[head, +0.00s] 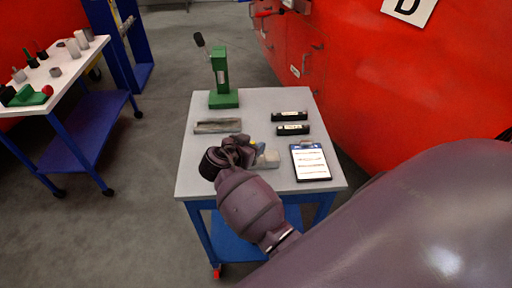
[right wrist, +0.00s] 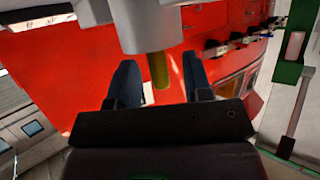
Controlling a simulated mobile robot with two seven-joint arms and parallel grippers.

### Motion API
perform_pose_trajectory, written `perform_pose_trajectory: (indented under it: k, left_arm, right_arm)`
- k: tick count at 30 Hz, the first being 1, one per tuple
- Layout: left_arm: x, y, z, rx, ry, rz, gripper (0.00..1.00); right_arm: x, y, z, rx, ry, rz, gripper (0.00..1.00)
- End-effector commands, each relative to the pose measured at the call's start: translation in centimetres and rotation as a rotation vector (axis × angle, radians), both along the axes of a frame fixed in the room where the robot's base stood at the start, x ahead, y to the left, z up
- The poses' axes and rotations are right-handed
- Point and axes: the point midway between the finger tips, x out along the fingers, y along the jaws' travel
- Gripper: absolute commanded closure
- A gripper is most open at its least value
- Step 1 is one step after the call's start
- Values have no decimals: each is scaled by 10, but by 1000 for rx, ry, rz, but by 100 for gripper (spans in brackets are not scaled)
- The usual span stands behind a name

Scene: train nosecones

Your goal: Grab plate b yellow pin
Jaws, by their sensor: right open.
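My right gripper (head: 241,150) is over the front middle of the small table, largely hidden by its own wrist in the head view. In the right wrist view its two dark fingers (right wrist: 159,68) stand apart. The yellow pin (right wrist: 160,72) is between them, with a visible gap on each side. The pin sticks out of a grey cylindrical part (right wrist: 148,25). In the head view a small bit of yellow (head: 253,145) shows beside the gripper, near a pale grey block (head: 270,159). I cannot read any plate label there. My left gripper is in neither view.
The table (head: 190,180) also holds a green press (head: 223,98), a grey tray (head: 217,126), two black labelled bars (head: 290,116) and a clipboard (head: 310,161). A large red body (head: 370,80) stands right of it. Another table (head: 75,70) is at the left.

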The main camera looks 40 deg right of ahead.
Motion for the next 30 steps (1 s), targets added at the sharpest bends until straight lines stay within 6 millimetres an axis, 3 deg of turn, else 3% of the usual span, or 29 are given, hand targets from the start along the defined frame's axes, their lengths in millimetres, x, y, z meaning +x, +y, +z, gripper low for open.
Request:
perform_pose_trajectory:
  k: [11,20,30]
  left_arm:
    - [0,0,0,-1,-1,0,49]
    - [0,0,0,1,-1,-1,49]
    - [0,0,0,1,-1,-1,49]
  right_arm:
    - [-1,3,-2,0,0,0,54]
    - [-1,2,-1,0,0,0,99]
    - [-1,3,1,-1,-1,0,100]
